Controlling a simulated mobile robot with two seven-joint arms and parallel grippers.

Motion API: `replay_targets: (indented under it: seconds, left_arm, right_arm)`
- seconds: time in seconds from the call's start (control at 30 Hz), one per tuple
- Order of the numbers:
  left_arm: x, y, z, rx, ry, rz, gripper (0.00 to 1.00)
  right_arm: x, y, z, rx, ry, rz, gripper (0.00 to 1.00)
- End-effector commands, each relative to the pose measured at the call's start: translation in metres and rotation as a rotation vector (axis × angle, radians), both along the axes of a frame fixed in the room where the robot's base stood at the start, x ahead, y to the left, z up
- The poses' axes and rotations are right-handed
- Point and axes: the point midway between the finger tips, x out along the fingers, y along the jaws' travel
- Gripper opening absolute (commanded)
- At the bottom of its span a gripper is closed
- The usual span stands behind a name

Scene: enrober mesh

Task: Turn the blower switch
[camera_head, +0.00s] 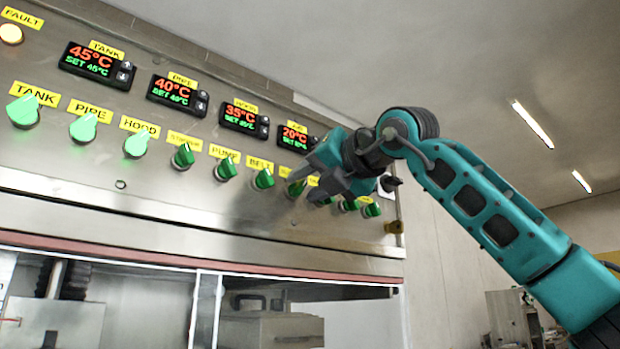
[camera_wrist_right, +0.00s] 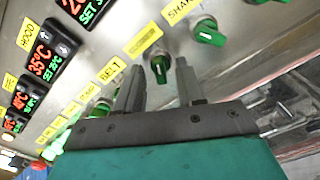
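A row of green knobs with yellow labels runs along the steel control panel. In the right wrist view a green knob (camera_wrist_right: 160,66) sits under a small yellow label (camera_wrist_right: 145,41), between the BELT label and the SHAKER label; its print is too small to read surely. In the head view this knob (camera_head: 296,189) is partly covered by my right gripper (camera_head: 312,176). In the right wrist view my right gripper (camera_wrist_right: 158,72) is open, its two fingers apart, with that knob showing between the tips. I cannot tell whether they touch it. My left gripper is not in view.
The BELT knob (camera_head: 263,180) and PUMP knob (camera_head: 226,170) are to the left; the SHAKER knob (camera_wrist_right: 208,33) is close on the other side. Temperature displays (camera_head: 240,119) are above the knobs. A red-brown edge (camera_head: 190,257) and a glazed opening are below.

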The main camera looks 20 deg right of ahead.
Motion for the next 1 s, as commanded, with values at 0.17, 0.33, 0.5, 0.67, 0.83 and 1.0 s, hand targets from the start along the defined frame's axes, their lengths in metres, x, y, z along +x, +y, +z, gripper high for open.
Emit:
replay_targets:
  seconds: [0.17, 0.33, 0.5, 0.67, 0.83, 1.0]
  left_arm:
    - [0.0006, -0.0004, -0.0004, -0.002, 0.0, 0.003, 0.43]
    - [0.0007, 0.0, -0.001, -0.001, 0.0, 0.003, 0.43]
    - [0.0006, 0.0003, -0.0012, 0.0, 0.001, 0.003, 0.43]
    - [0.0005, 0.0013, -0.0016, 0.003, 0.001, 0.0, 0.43]
    - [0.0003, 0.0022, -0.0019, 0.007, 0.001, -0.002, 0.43]
    - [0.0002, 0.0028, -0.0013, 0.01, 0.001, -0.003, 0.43]
  right_arm:
    - [0.0005, 0.0, -0.0003, 0.0, 0.0, 0.0, 0.38]
    - [0.0003, 0.0, -0.0003, 0.0, 0.0, 0.0, 0.27]
    - [0.0001, -0.0001, -0.0002, 0.0, 0.0, 0.0, 0.11]
    - [0.0001, -0.0002, -0.0002, 0.0, 0.0, 0.0, 0.0]
    - [0.0, -0.0003, -0.0001, 0.0, 0.0, 0.0, 0.0]
    - [0.0001, -0.0004, 0.0001, -0.012, -0.004, 0.0, 0.0]
